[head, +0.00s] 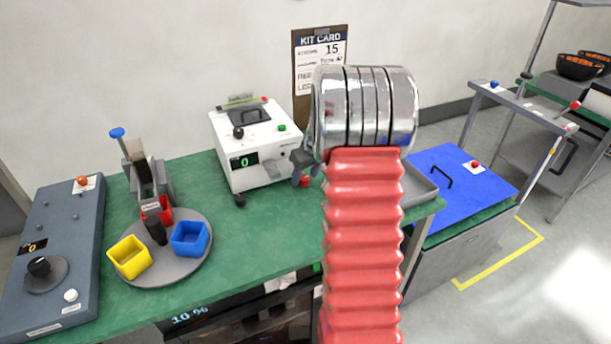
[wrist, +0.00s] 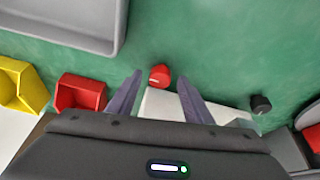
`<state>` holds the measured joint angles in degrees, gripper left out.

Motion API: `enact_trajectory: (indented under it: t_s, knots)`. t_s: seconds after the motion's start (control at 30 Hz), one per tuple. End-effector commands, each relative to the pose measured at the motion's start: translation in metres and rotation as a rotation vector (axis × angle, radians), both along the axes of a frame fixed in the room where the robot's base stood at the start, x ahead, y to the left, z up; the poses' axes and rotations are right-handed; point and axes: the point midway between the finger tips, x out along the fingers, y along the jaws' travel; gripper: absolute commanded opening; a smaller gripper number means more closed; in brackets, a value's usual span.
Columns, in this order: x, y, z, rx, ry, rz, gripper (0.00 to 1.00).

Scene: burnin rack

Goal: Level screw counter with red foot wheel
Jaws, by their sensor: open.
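The screw counter (head: 243,166) is a white box with a black knob, a green button and a green-lit display, standing on the green bench. The red foot wheel (head: 304,182) is at its right front corner, low on the bench. It also shows in the wrist view (wrist: 159,76). My gripper (head: 304,166) is open at that corner. In the wrist view my gripper (wrist: 160,78) has its fingers on either side of the red wheel, with gaps left. A black foot (head: 240,200) is at the other front corner. I cannot tell whether the counter is tilted.
A grey turntable (head: 187,266) carries a yellow bin (head: 130,257) and a blue bin (head: 189,238). A grey tray (wrist: 60,38), a red bin (wrist: 80,93) and another yellow bin (wrist: 22,86) lie near the gripper. The green bench (head: 262,232) is clear in front of the counter.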

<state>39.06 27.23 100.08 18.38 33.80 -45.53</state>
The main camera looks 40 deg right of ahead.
Motion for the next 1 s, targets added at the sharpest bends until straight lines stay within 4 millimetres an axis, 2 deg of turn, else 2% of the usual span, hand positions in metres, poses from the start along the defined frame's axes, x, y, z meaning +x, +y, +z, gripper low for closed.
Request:
enact_trajectory:
  t_s: [0.37, 0.9, 1.0]
  knots:
    - [0.002, -0.0005, -0.0041, 0.0, -0.001, 0.0, 0.46]
    - [0.0017, -0.0008, -0.004, -0.001, -0.001, -0.001, 0.08]
    - [0.0017, -0.0008, -0.004, -0.001, -0.001, -0.001, 0.05]
